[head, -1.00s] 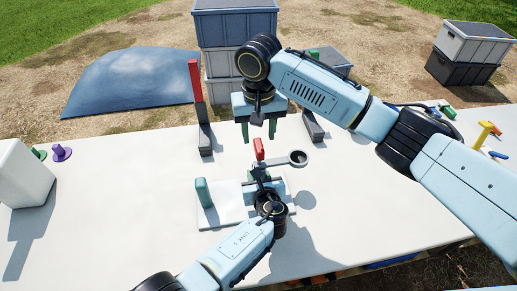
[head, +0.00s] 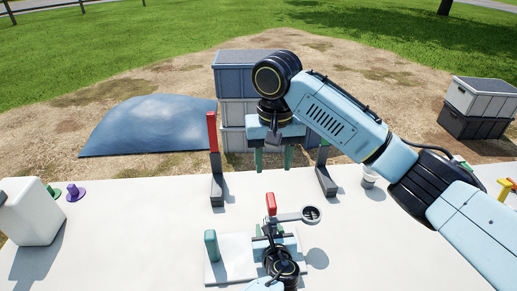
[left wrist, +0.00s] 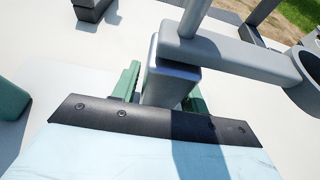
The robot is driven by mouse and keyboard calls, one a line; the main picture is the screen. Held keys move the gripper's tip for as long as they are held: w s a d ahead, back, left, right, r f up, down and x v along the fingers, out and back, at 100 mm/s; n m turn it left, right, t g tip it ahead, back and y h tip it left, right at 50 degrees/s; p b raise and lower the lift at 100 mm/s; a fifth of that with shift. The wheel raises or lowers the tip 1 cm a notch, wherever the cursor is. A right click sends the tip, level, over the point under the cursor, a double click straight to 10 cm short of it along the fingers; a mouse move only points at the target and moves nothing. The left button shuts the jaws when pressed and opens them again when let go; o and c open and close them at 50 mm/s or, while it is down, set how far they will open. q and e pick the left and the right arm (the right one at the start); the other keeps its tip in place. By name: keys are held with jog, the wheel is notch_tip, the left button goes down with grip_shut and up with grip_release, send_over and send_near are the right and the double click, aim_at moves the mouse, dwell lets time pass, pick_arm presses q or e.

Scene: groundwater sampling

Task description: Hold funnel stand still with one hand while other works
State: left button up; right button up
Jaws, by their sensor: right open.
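The funnel stand has a pale base plate (head: 226,273), a grey arm ending in a dark-rimmed ring (head: 311,214) and a red-topped upright (head: 271,203). A green block (head: 211,245) stands at the plate's left end. My left gripper is low at the centre, largely hidden in the head view by its own wrist. In the left wrist view its green fingers (left wrist: 163,92) sit on both sides of the stand's grey post (left wrist: 168,82) and appear closed on it. My right gripper (head: 273,160) is open and empty, pointing down beyond the stand, near the table's far edge.
A red-topped post (head: 212,132) on a dark foot and a second, green-topped post (head: 324,157) flank my right gripper. A white cup (head: 370,180) stands to the right. A white box (head: 33,212) and purple piece (head: 75,192) are at left. The table's left-centre is clear.

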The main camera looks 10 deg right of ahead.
pick_arm(q)
jog(key=shift+o, duration=1.2)
